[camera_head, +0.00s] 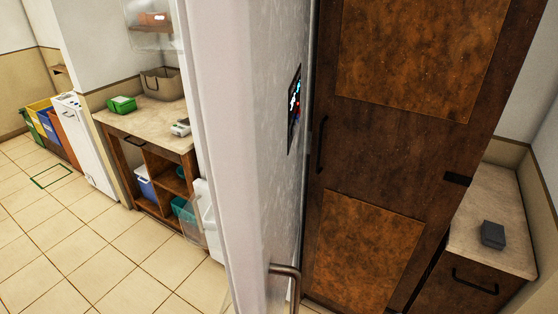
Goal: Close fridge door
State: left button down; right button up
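The fridge door (232,130) stands open in the middle of the camera_head view, its pale edge facing me. Its grey outer face, on the right, carries a dark display panel (294,105). A metal handle (287,271) sticks out low on that face at the bottom of the view. Clear door bins (152,22) show on the inner side at the left. The fridge body cannot be made out. Neither of my grippers is in view.
A tall brown wooden cabinet (390,150) stands close right of the door. A low cabinet (480,255) with a dark box (493,234) is at far right. At left are a wooden counter (150,117), a white appliance (85,145) and coloured bins (42,117). The tiled floor (90,240) there is clear.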

aim_at(246, 61)
jog(key=k+l+u, duration=0.1)
jog(key=l, duration=0.3)
jog(key=k+l, duration=0.1)
jog(key=l, duration=0.3)
jog(key=k+l+u, duration=0.15)
jog(key=l, duration=0.25)
